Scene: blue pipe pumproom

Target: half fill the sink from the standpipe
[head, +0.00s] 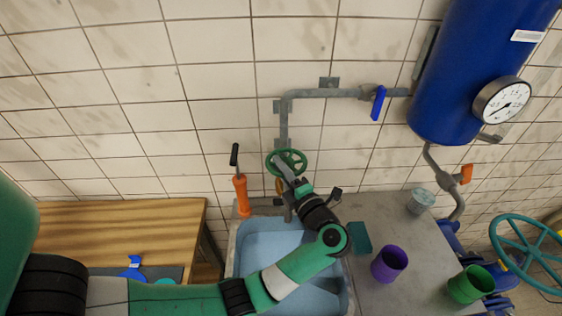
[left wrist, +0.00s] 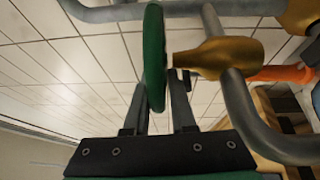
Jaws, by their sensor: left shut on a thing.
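The standpipe is a grey pipe (head: 284,125) on the tiled wall, with a green handwheel (head: 292,157) above the sink. My left gripper (head: 279,165) is shut on the handwheel's rim. In the left wrist view the green rim (left wrist: 153,50) stands edge-on between the two fingers of the left gripper (left wrist: 160,92), beside a brass fitting (left wrist: 213,57) on the grey pipe. The light-blue sink (head: 262,247) lies below, partly covered by my left arm. I cannot tell the water level in it, and no stream shows clearly. My right gripper is not in view.
An orange tool (head: 241,195) with a black handle stands at the sink's back-left corner. A teal block (head: 361,238), purple cup (head: 389,263), green cup (head: 468,285) and grey cup (head: 420,201) are on the right counter. A blue tank (head: 470,60) hangs above; a wooden table (head: 120,230) is left.

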